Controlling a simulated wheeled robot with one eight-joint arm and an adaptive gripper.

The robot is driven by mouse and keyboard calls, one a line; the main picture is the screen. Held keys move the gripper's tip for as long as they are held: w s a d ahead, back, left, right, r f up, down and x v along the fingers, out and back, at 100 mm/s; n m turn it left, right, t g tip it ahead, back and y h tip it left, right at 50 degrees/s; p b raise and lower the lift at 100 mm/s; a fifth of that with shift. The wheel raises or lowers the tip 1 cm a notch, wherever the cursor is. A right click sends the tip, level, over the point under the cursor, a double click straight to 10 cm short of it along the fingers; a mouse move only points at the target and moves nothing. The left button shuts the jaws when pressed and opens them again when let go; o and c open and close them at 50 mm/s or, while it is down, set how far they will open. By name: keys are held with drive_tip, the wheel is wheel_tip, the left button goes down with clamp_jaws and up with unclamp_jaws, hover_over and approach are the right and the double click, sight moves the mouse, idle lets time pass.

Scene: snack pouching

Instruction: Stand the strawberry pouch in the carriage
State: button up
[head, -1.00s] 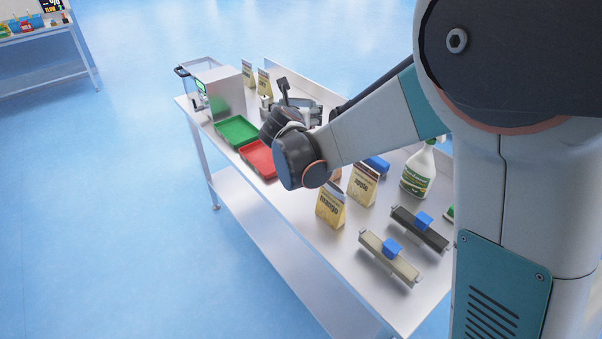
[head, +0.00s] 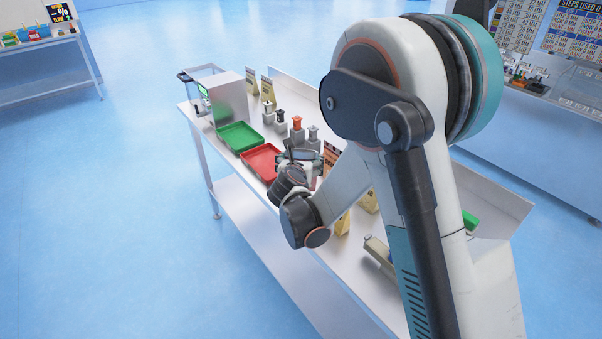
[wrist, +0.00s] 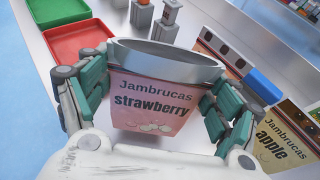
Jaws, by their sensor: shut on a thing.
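The strawberry pouch (wrist: 150,112), pink and lettered "Jambrucas strawberry", is upright between the teal-padded fingers of my gripper (wrist: 158,92) in the wrist view. Its mouth is open and faces up. My gripper is shut on its two sides. In the head view my gripper (head: 300,162) is over the table beside the red tray, and the pouch is mostly hidden there. A grey machine (head: 230,97) with a green screen and a frame on its left side stands at the far end. I cannot clearly make out the carriage.
A red tray (head: 251,162) and green tray (head: 229,143) lie along the table's left edge. Several grey stations, one with an orange top (head: 297,124), stand behind them. An apple pouch (wrist: 283,140) stands right of my gripper. Tan pouches (head: 267,88) stand near the machine.

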drive_tip(key=shift+f+b, duration=0.45)
drive_tip(key=shift+f, duration=1.4)
drive_tip(key=shift+f, duration=0.1)
drive_tip(key=o, duration=0.6)
drive_tip(key=shift+o, duration=0.5)
drive_tip(key=shift+r, duration=0.2)
drive_tip(key=p+v, duration=0.2)
drive_tip(key=v, duration=1)
